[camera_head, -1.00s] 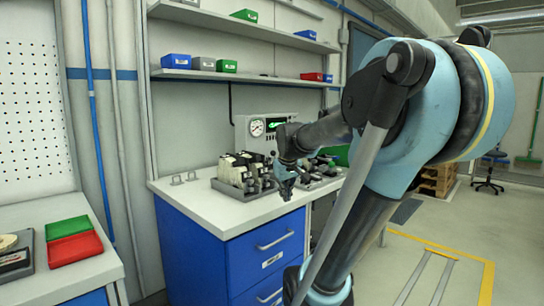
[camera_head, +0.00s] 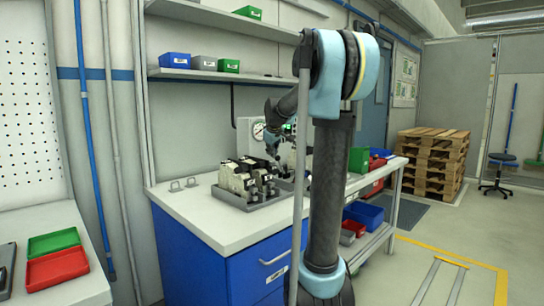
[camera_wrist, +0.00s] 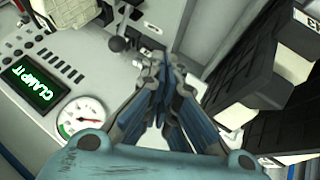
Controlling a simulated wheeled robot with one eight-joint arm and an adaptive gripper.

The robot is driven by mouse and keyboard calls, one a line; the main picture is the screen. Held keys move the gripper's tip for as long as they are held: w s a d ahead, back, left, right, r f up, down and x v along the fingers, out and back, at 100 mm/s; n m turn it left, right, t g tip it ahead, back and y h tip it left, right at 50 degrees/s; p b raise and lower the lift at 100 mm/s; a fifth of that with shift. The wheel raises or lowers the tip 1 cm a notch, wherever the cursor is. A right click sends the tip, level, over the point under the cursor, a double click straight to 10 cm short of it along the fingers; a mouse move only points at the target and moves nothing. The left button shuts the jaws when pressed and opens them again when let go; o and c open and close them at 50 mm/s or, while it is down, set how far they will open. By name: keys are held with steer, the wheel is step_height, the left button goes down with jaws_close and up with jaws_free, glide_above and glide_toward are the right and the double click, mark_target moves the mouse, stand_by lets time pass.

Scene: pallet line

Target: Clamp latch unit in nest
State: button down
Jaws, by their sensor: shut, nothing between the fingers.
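My gripper (camera_wrist: 160,65) is shut and empty, pointing down over the bench. In the head view my gripper (camera_head: 273,150) is in front of the test panel, above the back of the tray. The wrist view shows the panel (camera_wrist: 35,55) with a green-lit screen (camera_wrist: 32,83) reading "CLAMP IT" and a round gauge (camera_wrist: 82,120). A lever with a black ball knob (camera_wrist: 117,44) stands left of my fingertips, apart from them. A cream-and-black unit (camera_wrist: 66,14) sits at the top left beside the lever, partly cut off; I cannot tell whether it is clamped.
A grey tray (camera_head: 262,203) with several latch units stands on the bench (camera_head: 205,222). Large dark units (camera_wrist: 255,60) fill the wrist view's right side, close to my gripper. A green bin (camera_head: 359,160) stands right of my arm. Shelves hang above.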

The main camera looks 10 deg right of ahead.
mark_target(277, 159)
steer(key=shift+w+d+f, duration=0.65)
steer(key=shift+w+f, duration=0.3)
steer(key=shift+w, duration=0.4)
steer(key=shift+w+d+f, duration=0.6)
steer(key=shift+w+f, duration=0.3)
steer(key=shift+w, duration=0.4)
steer(key=shift+w+d+f, duration=0.65)
steer(key=shift+w+f, duration=0.3)
steer(key=shift+w, duration=0.4)
